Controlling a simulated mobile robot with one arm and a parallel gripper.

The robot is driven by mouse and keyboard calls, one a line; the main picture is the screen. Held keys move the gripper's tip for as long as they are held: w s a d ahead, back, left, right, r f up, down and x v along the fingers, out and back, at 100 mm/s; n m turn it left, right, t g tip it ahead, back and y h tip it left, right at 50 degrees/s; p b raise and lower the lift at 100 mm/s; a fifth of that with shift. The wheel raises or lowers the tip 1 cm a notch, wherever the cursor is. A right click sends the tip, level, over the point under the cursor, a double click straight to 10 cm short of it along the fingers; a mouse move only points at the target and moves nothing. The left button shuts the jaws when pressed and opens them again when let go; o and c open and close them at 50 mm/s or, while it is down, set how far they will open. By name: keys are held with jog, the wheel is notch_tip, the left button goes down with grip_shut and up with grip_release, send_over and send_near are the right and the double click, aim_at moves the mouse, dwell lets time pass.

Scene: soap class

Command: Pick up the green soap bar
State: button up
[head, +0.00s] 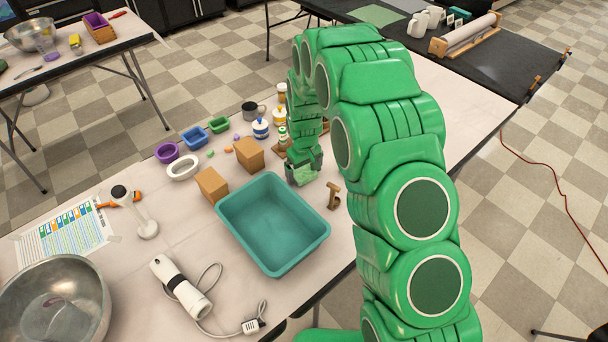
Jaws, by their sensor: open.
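I cannot tell whether the fingers touch the bar. The gripper hides the top and back part of the bar.
The teal tub (245,208) stands in front. A small wooden stand (334,196) is to the right. Two cardboard boxes (249,154) stand left, and bottles (260,128) stand behind. A white hand blender (180,287) and steel bowl (88,272) lie front left.

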jog(key=c, duration=0.9)
jog(key=shift+r, duration=0.1)
